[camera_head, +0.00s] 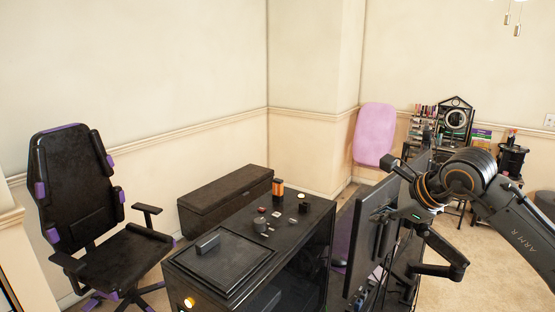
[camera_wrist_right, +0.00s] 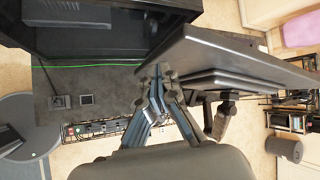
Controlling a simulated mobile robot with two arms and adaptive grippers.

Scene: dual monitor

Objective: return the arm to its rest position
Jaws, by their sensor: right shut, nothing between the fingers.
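My right arm (camera_head: 515,230) comes in from the right in the head view and reaches left over the dual monitors. My right gripper (camera_head: 386,236) hangs from its wrist, dark against the back of the near monitor (camera_head: 360,240), so its fingertips are hard to make out. In the right wrist view the gripper (camera_wrist_right: 160,72) shows with its fingers together and empty, close to a monitor's edge (camera_wrist_right: 215,50). I cannot tell whether they touch. My left gripper is not in view.
A black cabinet (camera_head: 228,272) with small items on top stands left of the monitors. A dark chest (camera_head: 225,197) and a black-purple chair (camera_head: 75,180) are further left. A pink chair back (camera_head: 375,135) and a shelf (camera_head: 457,125) stand behind. Carpet shows at the right.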

